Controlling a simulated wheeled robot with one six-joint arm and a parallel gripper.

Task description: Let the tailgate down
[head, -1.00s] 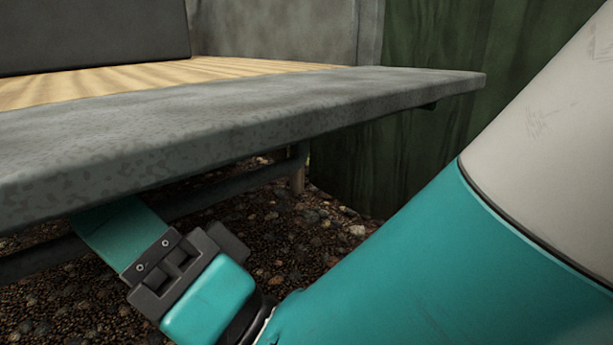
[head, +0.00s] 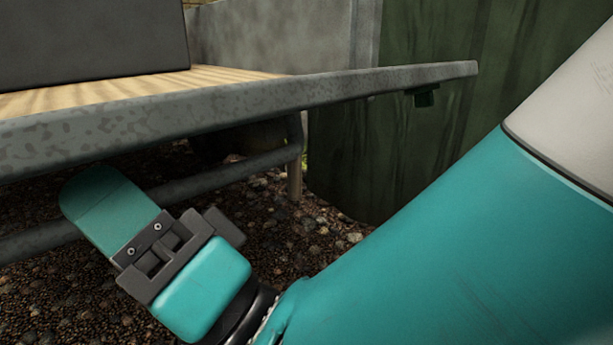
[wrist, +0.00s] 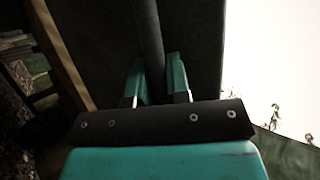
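A mottled grey metal panel or deck edge (head: 250,104) runs nearly level across the head view, with wood-coloured boards (head: 170,86) behind it. I cannot tell for sure whether this is the tailgate.
A dark upright box (head: 95,40) stands on the boards at upper left. A grey rail (head: 225,172) and a post (head: 295,165) lie under the deck. A dark green wall (head: 400,150) is behind. Gravel (head: 310,225) covers the ground.

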